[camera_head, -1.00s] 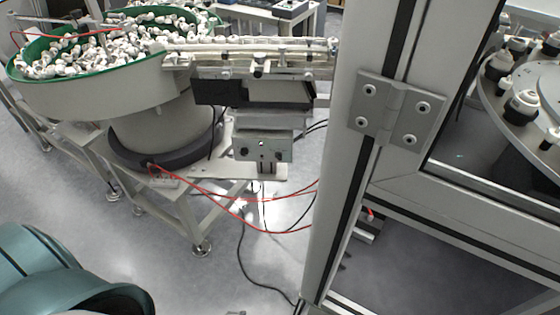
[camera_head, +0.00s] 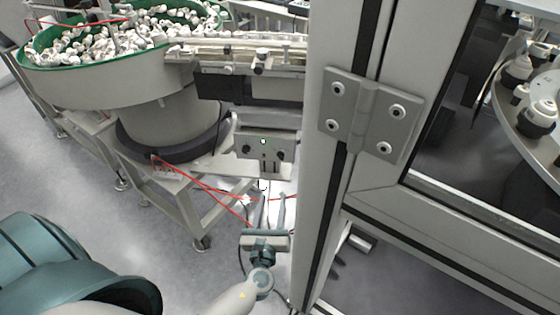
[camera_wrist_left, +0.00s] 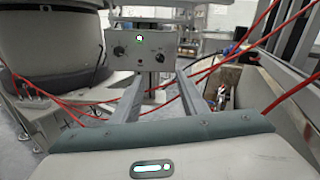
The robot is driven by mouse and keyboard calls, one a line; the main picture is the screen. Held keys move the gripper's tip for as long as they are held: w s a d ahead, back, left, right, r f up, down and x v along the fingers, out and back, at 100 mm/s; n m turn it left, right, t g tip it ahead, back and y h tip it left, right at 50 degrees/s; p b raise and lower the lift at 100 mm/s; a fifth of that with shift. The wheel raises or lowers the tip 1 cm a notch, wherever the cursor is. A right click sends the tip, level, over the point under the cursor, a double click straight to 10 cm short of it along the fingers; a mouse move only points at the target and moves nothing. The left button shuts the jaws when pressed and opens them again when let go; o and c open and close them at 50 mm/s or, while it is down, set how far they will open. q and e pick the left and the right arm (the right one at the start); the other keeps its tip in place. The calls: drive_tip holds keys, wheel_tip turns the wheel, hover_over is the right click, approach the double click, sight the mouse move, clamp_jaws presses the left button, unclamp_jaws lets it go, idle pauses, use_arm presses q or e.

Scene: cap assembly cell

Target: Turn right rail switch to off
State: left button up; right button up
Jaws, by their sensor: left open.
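A small grey control box (camera_head: 265,144) hangs below the feeder rail. It has a dark knob at its left (camera_head: 250,148), a dark knob at its right (camera_head: 278,154), and a small lit indicator (camera_head: 263,141) between them. In the left wrist view the box (camera_wrist_left: 137,65) shows ahead with its left knob (camera_wrist_left: 118,51) and right knob (camera_wrist_left: 160,57). Which way the knobs point is too small to tell. My left gripper (camera_head: 273,198) is open and empty, below and in front of the box, apart from the knobs. Its fingers (camera_wrist_left: 161,74) point at the box. My right gripper is not in view.
A feeder bowl (camera_head: 110,85) of white parts stands left of the box, and the rail (camera_head: 250,52) runs above it. A grey frame post with a hinge (camera_head: 365,115) stands close at the right. Red cables (camera_head: 200,183) cross near the gripper.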

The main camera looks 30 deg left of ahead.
sight(280, 158)
use_arm(q)
drive_tip(key=shift+w, duration=0.1)
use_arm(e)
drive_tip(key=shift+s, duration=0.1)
use_arm(q)
drive_tip(key=p+x, duration=0.2)
drive_tip(key=x, duration=1.4)
drive_tip(key=shift+w+f, duration=0.1)
drive_tip(key=shift+w+a, duration=0.25)
drive_tip(key=shift+w, duration=0.25)
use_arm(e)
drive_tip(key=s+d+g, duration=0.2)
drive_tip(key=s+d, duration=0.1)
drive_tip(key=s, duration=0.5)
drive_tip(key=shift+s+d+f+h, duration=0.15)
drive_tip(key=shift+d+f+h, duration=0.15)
use_arm(q)
drive_tip(key=shift+p, duration=0.3)
clamp_jaws()
